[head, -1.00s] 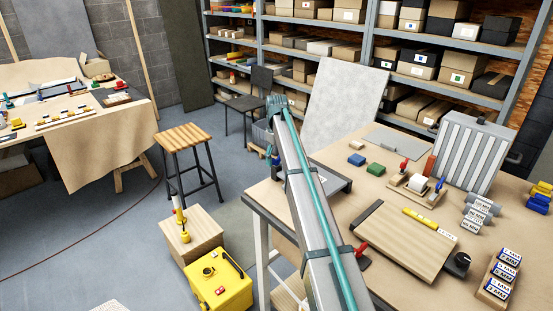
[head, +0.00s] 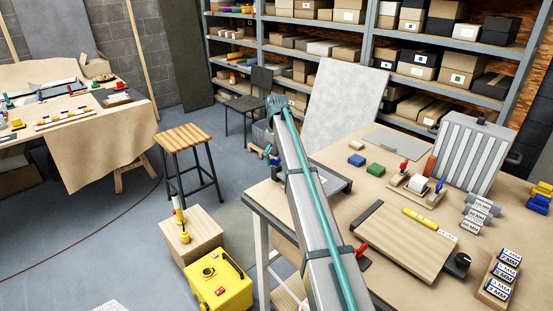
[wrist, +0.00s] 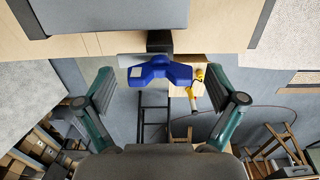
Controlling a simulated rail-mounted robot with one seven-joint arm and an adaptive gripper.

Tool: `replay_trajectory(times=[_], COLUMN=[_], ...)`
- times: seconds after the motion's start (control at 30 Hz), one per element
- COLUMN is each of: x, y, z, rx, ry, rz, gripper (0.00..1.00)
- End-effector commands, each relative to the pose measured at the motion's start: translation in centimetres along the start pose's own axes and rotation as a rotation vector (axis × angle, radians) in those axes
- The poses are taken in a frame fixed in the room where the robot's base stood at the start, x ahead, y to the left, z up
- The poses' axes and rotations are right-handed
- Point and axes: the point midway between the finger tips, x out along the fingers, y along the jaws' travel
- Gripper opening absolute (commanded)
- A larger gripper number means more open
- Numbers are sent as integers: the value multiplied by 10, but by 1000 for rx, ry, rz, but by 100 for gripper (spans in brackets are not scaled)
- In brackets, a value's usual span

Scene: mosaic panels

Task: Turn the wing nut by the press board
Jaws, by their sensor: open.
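A blue wing nut (wrist: 160,72) shows in the wrist view on a dark block at the edge of a light wooden surface. Its two wings spread left and right, the left one carrying a pale patch. My gripper (wrist: 160,88) is open, with one dark pad on each side of the wing nut and visible gaps between. I cannot tell whether the pads are level with it in depth. I cannot make out the wing nut or my gripper in the head view. A thick wooden board (head: 400,245), possibly the press board, lies on the right-hand table there.
The table (head: 345,212) also holds a black knob (head: 458,264), a yellow marked strip (head: 430,220) and labelled blocks (head: 500,275). A wooden box (head: 192,235), a yellow box (head: 218,283) and a stool (head: 186,140) stand on the floor to its left.

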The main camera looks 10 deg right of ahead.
Motion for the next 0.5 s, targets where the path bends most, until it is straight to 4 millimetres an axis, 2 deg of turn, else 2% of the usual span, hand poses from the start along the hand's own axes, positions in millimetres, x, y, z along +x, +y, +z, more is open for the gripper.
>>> replay_trajectory(times=[0.17,0.5], x=[-20,-85], y=[1,1], z=[-1,-2], rx=[0,0], ry=[2,2], rz=[1,1], gripper=[94,94])
